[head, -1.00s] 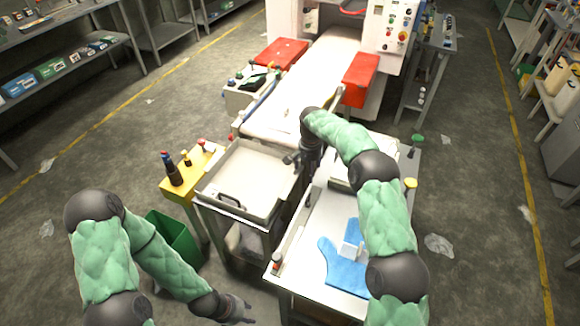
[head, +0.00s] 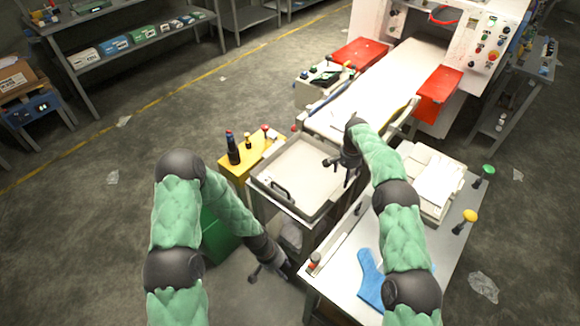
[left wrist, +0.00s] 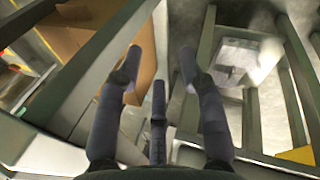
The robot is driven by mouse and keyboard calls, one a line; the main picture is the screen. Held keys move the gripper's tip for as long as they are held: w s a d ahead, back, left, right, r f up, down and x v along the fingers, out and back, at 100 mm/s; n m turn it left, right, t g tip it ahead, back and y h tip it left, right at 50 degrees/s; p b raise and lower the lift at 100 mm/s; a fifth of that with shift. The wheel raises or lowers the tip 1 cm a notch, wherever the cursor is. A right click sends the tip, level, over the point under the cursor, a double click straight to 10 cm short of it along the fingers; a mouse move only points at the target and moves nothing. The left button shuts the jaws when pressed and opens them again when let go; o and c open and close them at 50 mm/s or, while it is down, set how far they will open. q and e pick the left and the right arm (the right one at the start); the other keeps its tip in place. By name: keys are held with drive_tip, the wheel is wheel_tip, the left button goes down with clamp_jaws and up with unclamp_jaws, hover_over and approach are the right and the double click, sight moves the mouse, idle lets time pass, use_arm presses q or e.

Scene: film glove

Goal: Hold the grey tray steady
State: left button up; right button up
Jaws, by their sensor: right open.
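The grey tray (head: 318,155) is a shallow rectangular tray on top of a small cart, with a dark handle (head: 281,190) at its near left end. It looks empty. My right gripper (head: 340,165) is open at the tray's right rim; I cannot tell whether it touches. My left gripper (head: 266,274) is low in front of the cart, below tray level and apart from the tray. In the left wrist view its fingers (left wrist: 160,68) are spread with nothing between them.
A yellow stand (head: 234,170) with bottles is left of the tray, and a green bin (head: 218,238) is below it. A metal table with a blue glove (head: 370,280) and a white box (head: 435,180) is at the right. A machine (head: 395,85) stands behind.

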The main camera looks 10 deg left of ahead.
sight(342, 191)
use_arm(q)
drive_tip(key=w+a+r+m+g+y, duration=0.1)
drive_tip(key=w+r+m, duration=0.15)
drive_tip(key=w, duration=0.55)
drive_tip(key=w+r+m+y, duration=0.1)
drive_tip(key=w+m, duration=0.2)
drive_tip(key=w, duration=0.6)
drive_tip(key=w+a+r+n+t+y, duration=0.1)
drive_tip(key=w+r+n+y, duration=0.1)
drive_tip(key=w+r, duration=1.1)
drive_tip(key=w, duration=0.3)
drive_tip(key=shift+a+r, duration=0.35)
drive_tip(key=shift+a, duration=0.05)
use_arm(e)
wheel_tip(342, 191, down, 11)
drive_tip(key=shift+r, duration=0.1)
use_arm(q)
drive_tip(key=shift+w, duration=0.1)
